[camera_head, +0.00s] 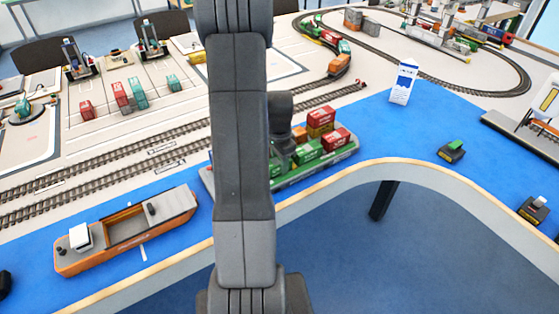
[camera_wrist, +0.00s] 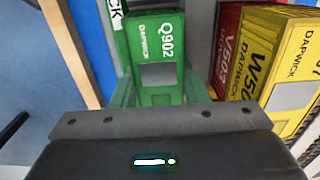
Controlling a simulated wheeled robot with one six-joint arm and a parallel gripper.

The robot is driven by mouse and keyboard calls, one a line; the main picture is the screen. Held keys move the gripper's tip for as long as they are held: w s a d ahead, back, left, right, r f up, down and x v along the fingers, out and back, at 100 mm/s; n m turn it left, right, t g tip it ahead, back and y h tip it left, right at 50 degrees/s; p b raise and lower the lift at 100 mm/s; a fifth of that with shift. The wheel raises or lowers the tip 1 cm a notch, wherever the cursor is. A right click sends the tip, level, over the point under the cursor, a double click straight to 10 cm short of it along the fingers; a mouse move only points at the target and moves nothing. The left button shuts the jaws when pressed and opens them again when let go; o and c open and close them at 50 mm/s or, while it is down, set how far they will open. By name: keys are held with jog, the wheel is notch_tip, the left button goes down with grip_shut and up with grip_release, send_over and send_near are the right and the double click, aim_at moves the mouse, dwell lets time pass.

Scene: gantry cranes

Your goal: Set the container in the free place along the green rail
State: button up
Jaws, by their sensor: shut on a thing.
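My gripper (camera_wrist: 160,98) is shut on a green container marked Q902 (camera_wrist: 158,38), which fills the middle of the wrist view. Whether it rests on the ship or is lifted, I cannot tell. In the head view my arm hides most of the gripper over the container ship. A green rail (camera_head: 318,172) runs along the ship's near side. The ship's left part is hidden behind my arm, so the free place cannot be made out.
An orange barge (camera_head: 130,232) lies left on the blue surface. A white carton (camera_head: 403,82) stands right. The table's curved wooden edge (camera_head: 400,160) runs in front.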

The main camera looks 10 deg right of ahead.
jog(key=o, duration=0.6)
jog(key=shift+f, duration=0.15)
jog(key=o, duration=0.4)
notch_tip(320, 180, up, 12)
jog(key=shift+r, duration=0.25)
